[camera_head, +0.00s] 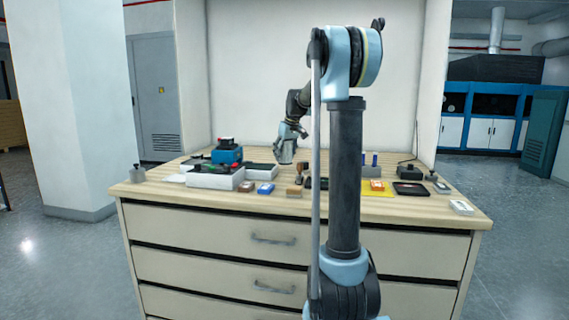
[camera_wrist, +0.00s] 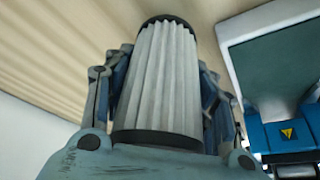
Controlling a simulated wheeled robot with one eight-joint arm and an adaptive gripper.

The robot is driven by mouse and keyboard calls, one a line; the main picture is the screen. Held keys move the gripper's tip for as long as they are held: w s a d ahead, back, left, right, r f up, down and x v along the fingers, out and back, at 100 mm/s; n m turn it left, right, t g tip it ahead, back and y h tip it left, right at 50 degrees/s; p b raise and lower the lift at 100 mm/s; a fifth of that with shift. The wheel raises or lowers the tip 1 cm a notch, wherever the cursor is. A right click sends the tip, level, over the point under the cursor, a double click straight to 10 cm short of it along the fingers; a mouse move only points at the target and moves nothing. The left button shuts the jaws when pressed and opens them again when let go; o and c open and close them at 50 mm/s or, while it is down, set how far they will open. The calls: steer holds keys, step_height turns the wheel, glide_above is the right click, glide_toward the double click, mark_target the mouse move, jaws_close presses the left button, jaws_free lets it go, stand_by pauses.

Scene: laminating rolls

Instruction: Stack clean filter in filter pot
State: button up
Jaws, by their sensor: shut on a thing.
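A pale, pleated cylindrical filter (camera_wrist: 162,80) with black end caps fills the middle of the wrist view. My gripper (camera_wrist: 160,78) is shut on its sides, with one blue-grey finger to each side. In the head view the filter (camera_head: 285,154) shows as a small pale cylinder below my gripper (camera_head: 289,138), over the back middle of the bench. I cannot tell its height above the bench. A grey metallic container (camera_head: 338,151) stands right of it, partly hidden by my arm; it may be the filter pot. Its inside is not visible.
The wooden bench (camera_head: 190,213) holds a blue device (camera_head: 227,153), a white tray (camera_head: 216,180), a yellow mat (camera_head: 377,189), a black tray (camera_head: 410,189) and several small boxes. A knobbed grey object (camera_head: 137,174) stands at the left corner. A white wall closes the back.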

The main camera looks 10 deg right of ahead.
mark_target(284, 159)
step_height(284, 159, down, 3)
steer(key=shift+f, duration=0.15)
steer(key=o, duration=0.9)
steer(key=shift+s, duration=0.1)
